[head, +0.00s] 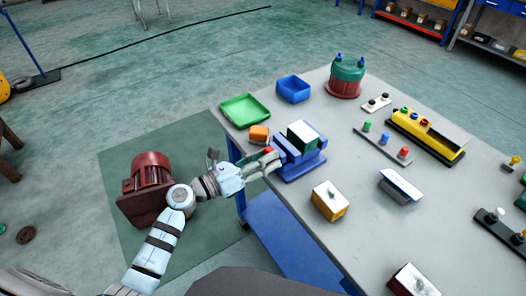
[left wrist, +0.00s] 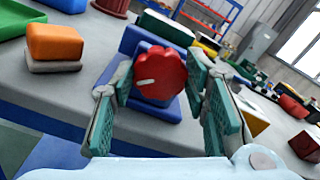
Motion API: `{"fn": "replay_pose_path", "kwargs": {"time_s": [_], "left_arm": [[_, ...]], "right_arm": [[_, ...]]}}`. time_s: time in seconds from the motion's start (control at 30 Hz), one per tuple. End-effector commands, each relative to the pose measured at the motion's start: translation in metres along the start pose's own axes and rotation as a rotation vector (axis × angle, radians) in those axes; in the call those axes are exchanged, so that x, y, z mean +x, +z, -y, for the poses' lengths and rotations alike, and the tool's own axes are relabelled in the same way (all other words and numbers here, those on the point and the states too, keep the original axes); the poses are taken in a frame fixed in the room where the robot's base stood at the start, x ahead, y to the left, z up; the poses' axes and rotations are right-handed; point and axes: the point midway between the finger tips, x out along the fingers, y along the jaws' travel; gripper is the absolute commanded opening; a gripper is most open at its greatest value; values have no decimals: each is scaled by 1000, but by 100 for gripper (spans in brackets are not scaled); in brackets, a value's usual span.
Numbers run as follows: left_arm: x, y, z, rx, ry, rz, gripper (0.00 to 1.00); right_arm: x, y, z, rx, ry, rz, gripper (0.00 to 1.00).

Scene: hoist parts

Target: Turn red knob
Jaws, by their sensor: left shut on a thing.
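The red knob (left wrist: 158,74) is a scalloped disc with a white mark on its face, on the near side of a blue block-shaped device (head: 299,160). In the head view the knob (head: 269,150) shows as a small red spot by the fingers. My left gripper (left wrist: 158,100) has one finger on each side of the knob and is shut on it. In the head view the left gripper (head: 264,161) reaches in from the left over the table edge. The blue device also shows behind the knob in the left wrist view (left wrist: 138,41). My right gripper is not in view.
An orange block (head: 259,133) stands left of the device. A green tray (head: 244,110) and blue bin (head: 293,88) lie behind it. A yellow box (head: 330,201) stands to the right. A yellow button box (head: 428,134) is farther right. The grey table (head: 365,235) has bare room between them.

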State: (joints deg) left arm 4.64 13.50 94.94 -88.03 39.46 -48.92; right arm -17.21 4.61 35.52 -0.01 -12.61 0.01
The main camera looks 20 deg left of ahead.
Motion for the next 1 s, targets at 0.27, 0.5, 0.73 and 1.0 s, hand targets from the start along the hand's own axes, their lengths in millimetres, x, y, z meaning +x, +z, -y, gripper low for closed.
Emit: {"fn": "replay_pose_path", "kwargs": {"time_s": [0.27, 0.5, 0.73, 1.0], "left_arm": [[0, 3, 1, -262, 1, -2, 14], [0, 3, 0, -491, 1, -1, 14], [0, 2, -1, -689, 1, -1, 14], [0, 1, -2, -853, 1, 0, 14]], "right_arm": [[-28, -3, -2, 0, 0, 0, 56], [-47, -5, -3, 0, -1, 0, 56], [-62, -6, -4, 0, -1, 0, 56], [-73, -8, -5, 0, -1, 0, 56]]}}
